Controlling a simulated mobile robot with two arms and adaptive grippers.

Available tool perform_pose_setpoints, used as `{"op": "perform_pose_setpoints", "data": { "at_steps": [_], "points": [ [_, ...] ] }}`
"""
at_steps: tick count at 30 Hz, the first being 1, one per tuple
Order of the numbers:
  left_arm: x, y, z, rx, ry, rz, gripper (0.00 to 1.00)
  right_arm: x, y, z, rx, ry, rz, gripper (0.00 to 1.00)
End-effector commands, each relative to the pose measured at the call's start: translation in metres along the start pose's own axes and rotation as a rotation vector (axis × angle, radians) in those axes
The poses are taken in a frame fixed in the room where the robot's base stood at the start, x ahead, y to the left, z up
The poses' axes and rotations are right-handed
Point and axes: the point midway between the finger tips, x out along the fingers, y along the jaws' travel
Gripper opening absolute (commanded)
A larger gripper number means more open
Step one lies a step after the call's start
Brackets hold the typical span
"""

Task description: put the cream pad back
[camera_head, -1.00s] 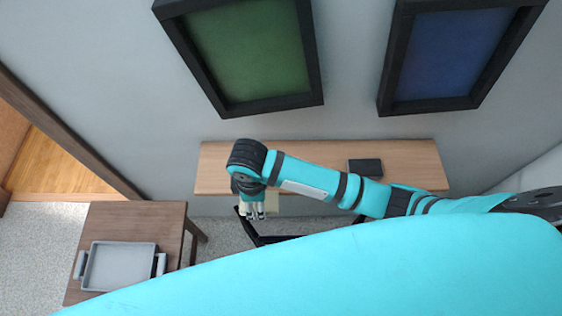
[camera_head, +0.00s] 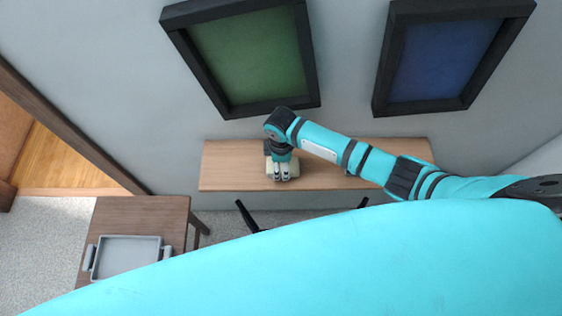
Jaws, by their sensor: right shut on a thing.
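My right gripper (camera_head: 282,175) points down over the front part of the wooden wall shelf (camera_head: 228,170). My left gripper is not in view.
A brown side table (camera_head: 138,213) with a grey tray (camera_head: 127,254) stands at the lower left. A green framed picture (camera_head: 248,50) and a blue one (camera_head: 447,55) hang above the shelf. The shelf's left end is bare.

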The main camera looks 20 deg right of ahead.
Motion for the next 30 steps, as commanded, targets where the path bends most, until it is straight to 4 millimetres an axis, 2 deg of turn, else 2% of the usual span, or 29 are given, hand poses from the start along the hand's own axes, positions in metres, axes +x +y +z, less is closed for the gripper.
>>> {"op": "perform_pose_setpoints", "data": {
  "at_steps": [9,10,15,25,30],
  "points": [
    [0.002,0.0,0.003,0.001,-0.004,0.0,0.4,0.003,0.0,0.0,-0.001,0.0,0.0,0.3],
    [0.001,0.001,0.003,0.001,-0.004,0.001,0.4,0.003,0.0,0.0,-0.001,0.001,0.001,0.59],
    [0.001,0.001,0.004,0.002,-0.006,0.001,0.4,0.002,0.0,0.0,-0.001,0.0,0.0,0.79],
    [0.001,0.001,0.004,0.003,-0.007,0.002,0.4,-0.002,0.0,0.0,-0.001,0.001,0.001,0.79],
    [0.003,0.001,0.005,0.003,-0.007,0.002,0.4,-0.027,0.001,-0.001,-0.002,0.003,0.005,0.79]
  ]
}}
